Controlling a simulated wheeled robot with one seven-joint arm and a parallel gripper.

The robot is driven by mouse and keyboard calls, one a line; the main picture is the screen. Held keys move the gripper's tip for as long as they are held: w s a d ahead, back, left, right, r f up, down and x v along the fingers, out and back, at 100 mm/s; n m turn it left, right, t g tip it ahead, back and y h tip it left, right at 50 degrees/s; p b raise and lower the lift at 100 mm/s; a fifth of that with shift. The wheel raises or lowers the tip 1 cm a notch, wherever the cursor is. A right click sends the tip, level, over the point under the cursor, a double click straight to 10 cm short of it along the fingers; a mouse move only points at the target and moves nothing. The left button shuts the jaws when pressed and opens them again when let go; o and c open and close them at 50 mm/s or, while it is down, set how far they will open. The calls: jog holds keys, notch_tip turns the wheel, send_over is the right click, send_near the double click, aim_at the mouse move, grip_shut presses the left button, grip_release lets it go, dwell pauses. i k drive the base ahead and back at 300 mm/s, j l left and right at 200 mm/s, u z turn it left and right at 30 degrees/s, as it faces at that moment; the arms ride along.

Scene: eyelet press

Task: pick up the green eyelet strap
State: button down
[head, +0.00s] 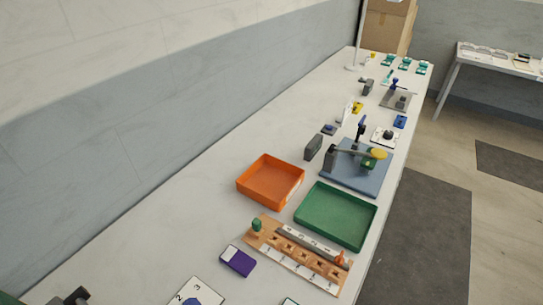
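A small green piece (256,225) stands upright at the left end of a wooden slotted rack (262,238); it looks like the green eyelet strap, though it is too small to show an eyelet. An orange piece (340,258) stands at the rack's right end, and the slots between look empty. Behind the rack is a press (358,155) on a blue-grey base, with a yellow knob and some green at its head. My gripper cannot be made out in this view.
An orange tray (270,181) and a green tray (335,216), both empty, lie behind the rack. A purple and white box (237,261) and a numbered card (196,293) lie in front. A dark object (72,298) is cut off at bottom left. The table's left side is clear.

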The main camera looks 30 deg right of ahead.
aim_at(369, 164)
jog(key=l+u, duration=0.35)
jog(key=l, duration=0.3)
jog(key=l+u, duration=0.4)
jog(key=l, duration=0.3)
jog(key=k+l+u, duration=0.15)
jog(key=l+u, duration=0.2)
jog(key=l, duration=0.3)
jog(key=k+l, duration=0.1)
jog(key=l, duration=0.35)
jog(key=k+l, duration=0.1)
jog(key=l, duration=0.35)
jog(key=k+l+u, duration=0.1)
jog(key=l, duration=0.3)
jog(key=k+l, duration=0.15)
jog(key=l, duration=0.3)
jog(key=k+l, duration=0.1)
jog(key=l, duration=0.3)
jog(key=k+l+u, duration=0.1)
jog(key=l, duration=0.35)
jog(key=k+l, duration=0.15)
jog(key=l, duration=0.25)
jog(key=j+z, duration=0.25)
jog(key=j, duration=0.3)
jog(key=k+j+z, duration=0.1)
jog(key=j+z, duration=0.2)
jog(key=j, duration=0.3)
jog(key=k+j+z, duration=0.1)
jog(key=j+z, duration=0.15)
jog(key=j, duration=0.3)
